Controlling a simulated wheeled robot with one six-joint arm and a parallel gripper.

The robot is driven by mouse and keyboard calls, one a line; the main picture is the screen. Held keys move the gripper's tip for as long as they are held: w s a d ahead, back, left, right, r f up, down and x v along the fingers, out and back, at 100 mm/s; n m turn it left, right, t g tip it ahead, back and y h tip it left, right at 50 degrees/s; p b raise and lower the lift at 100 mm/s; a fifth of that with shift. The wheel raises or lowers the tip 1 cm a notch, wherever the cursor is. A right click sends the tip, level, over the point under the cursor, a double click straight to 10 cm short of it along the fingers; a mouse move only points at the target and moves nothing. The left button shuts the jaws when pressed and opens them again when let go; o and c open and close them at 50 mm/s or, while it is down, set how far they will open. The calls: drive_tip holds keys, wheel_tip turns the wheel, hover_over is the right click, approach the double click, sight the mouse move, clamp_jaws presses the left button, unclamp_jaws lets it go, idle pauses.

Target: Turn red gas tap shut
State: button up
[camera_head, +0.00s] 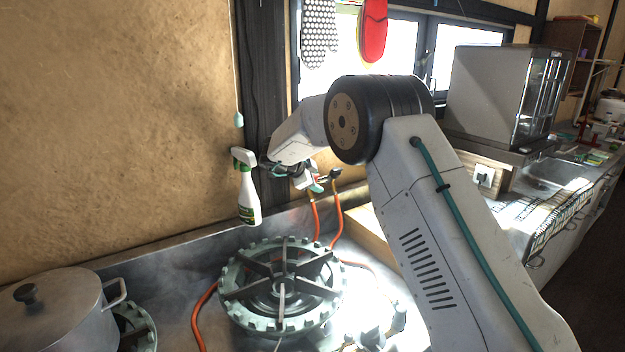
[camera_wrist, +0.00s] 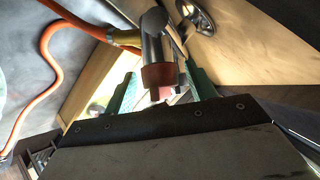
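The gas tap with its red part (camera_wrist: 157,75) shows in the wrist view as a metal body with a red collar, joined to an orange hose by a yellow fitting. My gripper (camera_wrist: 160,80) has its two green fingers apart, one on each side of the red part, with visible gaps. I cannot tell how deep the tap sits between them. In the head view my gripper (camera_head: 312,181) is by the wall above the orange hoses, and it mostly hides the tap; only a small bit of red shows there.
Below is a round gas burner (camera_head: 238,292), with a lidded pot (camera_head: 62,318) at the left. Orange hoses (camera_head: 337,215) hang below the tap. A metal cabinet (camera_head: 490,95) stands at the right.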

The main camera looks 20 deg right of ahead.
drive_tip(key=shift+a, duration=0.15)
drive_tip(key=shift+r, duration=0.1)
drive_tip(key=shift+r, duration=0.25)
drive_tip(key=r, duration=0.3)
drive_tip(key=shift+s, duration=0.3)
drive_tip(key=s+r, duration=0.1)
drive_tip(key=s, duration=1.4)
drive_tip(key=shift+s+r, duration=0.2)
drive_tip(key=shift+a, duration=0.1)
